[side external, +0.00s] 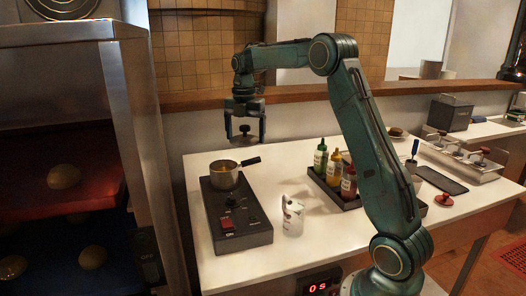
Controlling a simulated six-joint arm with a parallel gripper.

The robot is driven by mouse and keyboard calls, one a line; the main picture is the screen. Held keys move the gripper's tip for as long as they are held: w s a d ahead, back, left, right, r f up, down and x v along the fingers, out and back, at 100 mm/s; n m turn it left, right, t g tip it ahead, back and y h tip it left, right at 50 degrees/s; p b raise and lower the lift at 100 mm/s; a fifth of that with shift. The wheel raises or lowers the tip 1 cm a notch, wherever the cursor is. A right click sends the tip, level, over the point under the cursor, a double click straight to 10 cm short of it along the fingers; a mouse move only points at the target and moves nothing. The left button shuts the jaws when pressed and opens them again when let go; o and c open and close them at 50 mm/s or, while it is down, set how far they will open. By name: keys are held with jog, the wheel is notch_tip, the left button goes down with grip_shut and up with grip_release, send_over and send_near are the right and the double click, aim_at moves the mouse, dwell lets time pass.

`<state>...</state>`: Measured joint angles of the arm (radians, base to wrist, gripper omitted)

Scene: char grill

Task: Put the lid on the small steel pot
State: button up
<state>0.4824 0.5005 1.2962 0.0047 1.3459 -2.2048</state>
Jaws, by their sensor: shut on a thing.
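The small steel pot (224,178) stands upright on the black hot plate, its dark handle (250,161) pointing right and its top uncovered, with something yellowish-brown inside. My gripper (245,134) is above the pot and slightly to its right, pointing down.
The black hot plate (240,238) has a red switch. A dark tray (318,178) holds several sauce bottles. A steel container unit (462,160) is at the right. The white table (260,270) is bare in front; a shelf rack (128,120) stands left.

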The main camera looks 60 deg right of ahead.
jog(key=w+a+f, duration=0.1)
jog(key=w+a, duration=0.4)
jog(key=shift+a, duration=0.15)
jog(key=shift+f, duration=0.25)
jog(key=shift+s+f, duration=0.1)
jog(key=shift+f, duration=2.5)
jog(key=o, duration=0.8)
jog(key=shift+r, duration=0.1)
